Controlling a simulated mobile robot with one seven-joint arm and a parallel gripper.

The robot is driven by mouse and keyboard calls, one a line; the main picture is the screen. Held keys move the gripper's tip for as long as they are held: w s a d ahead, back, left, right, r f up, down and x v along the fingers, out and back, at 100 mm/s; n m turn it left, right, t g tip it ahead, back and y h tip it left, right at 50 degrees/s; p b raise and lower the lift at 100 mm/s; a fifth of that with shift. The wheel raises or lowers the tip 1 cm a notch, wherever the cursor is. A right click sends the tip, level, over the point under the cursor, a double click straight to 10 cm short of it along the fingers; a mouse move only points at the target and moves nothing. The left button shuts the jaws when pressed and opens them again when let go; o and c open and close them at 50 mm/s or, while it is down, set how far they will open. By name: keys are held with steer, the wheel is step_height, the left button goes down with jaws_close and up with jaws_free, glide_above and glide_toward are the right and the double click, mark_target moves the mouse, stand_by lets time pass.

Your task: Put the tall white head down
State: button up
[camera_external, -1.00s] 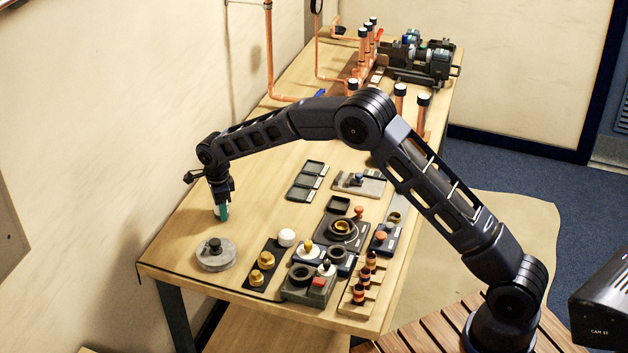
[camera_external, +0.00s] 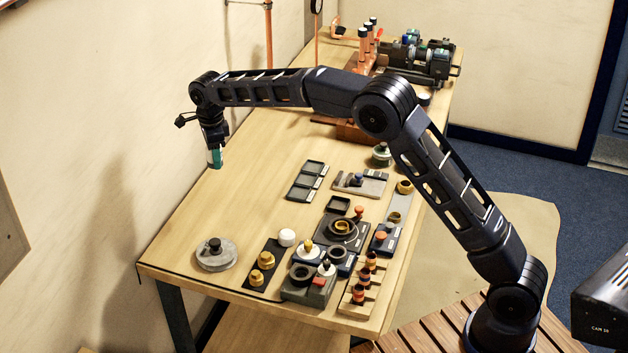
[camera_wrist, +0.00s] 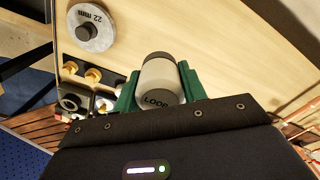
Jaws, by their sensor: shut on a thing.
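My gripper (camera_external: 215,160) hangs pointing down over the left side of the table, above bare wood. In the wrist view its green fingers (camera_wrist: 159,88) are shut on the tall white head (camera_wrist: 160,82), a white cylinder with a grey end and the word "LOOP" on its side. In the external view the fingers and the wrist mostly hide the head. It appears held clear of the tabletop.
The wooden table (camera_external: 240,205) is bare below and around my gripper. A grey "22 mm" disc (camera_external: 215,261) lies at the front left. A round white piece (camera_external: 287,237), brass fittings (camera_external: 262,268) and black trays (camera_external: 308,180) stand to the right. The wall is close on the left.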

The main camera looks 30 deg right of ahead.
mark_target(299, 220)
steer(key=shift+d+r, duration=0.2)
steer(key=shift+r, duration=0.1)
steer(key=s+d, duration=0.1)
steer(key=d, duration=0.2)
steer(key=s+d, duration=0.2)
steer(key=d, duration=0.1)
steer(key=s+d+r, duration=0.1)
steer(key=d, duration=0.3)
steer(key=shift+s, duration=0.35)
steer(key=s+d, duration=0.6)
steer(key=d, duration=0.3)
steer(key=shift+s+d+f, duration=0.15)
steer(key=shift+s+f, duration=0.05)
steer(key=shift+f, duration=0.15)
step_height(299, 220, down, 20)
steer(key=shift+s+f, duration=0.1)
steer(key=o, duration=1)
